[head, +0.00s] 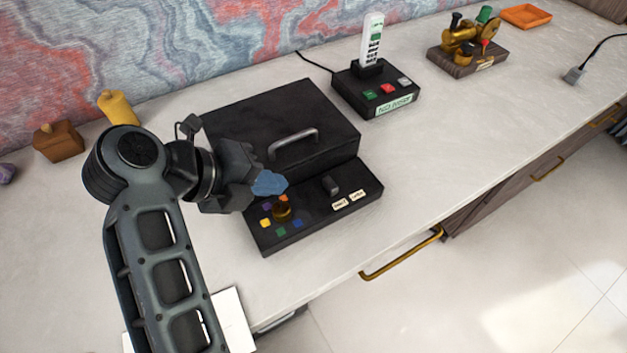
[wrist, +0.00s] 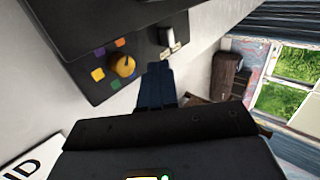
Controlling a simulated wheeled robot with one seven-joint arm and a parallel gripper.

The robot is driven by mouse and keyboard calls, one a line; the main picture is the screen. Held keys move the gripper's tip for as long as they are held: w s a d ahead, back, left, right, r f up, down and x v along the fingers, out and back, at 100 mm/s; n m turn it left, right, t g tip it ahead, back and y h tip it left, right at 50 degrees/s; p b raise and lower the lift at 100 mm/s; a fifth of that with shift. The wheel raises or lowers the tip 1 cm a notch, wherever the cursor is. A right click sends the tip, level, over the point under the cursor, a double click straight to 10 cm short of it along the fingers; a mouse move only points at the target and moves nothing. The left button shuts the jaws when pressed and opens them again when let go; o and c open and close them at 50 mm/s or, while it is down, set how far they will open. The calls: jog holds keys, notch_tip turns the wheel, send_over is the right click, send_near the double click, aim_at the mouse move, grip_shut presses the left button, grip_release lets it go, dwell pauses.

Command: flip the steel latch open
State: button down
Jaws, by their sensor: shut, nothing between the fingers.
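The dark box (head: 275,110) stands on the desk with its lid down and a steel handle (head: 293,143) on top. Its front panel (head: 300,235) carries a small upright latch (head: 330,185), grey in the head view and steel with a pale face in the wrist view (wrist: 172,40). My gripper (head: 270,183) is shut and empty, with blue fingertips above the panel, left of the latch. In the wrist view the shut fingertips (wrist: 155,75) point toward the panel just below the latch, apart from it as far as I can tell.
A brass-yellow knob (head: 282,208) ringed by coloured squares is on the panel, close below my fingers. Two pale labels (head: 348,200) lie by the latch. A phone base (head: 376,90) stands behind right. The desk right of the panel is clear.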

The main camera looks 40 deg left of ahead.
aim_at(325, 189)
jog(key=x, duration=1)
jog(key=shift+p, duration=0.3)
jog(key=shift+w, duration=0.1)
jog(key=shift+w+d+p, duration=0.2)
jog(key=shift+w+d, duration=0.1)
jog(key=shift+w, duration=0.4)
jog(key=shift+w+d+p, duration=0.15)
jog(key=shift+w+d, duration=0.15)
jog(key=shift+w, duration=0.4)
jog(key=shift+w+d+p, duration=0.2)
jog(key=shift+w+d, duration=0.1)
jog(key=shift+w, duration=0.4)
jog(key=shift+r, duration=0.1)
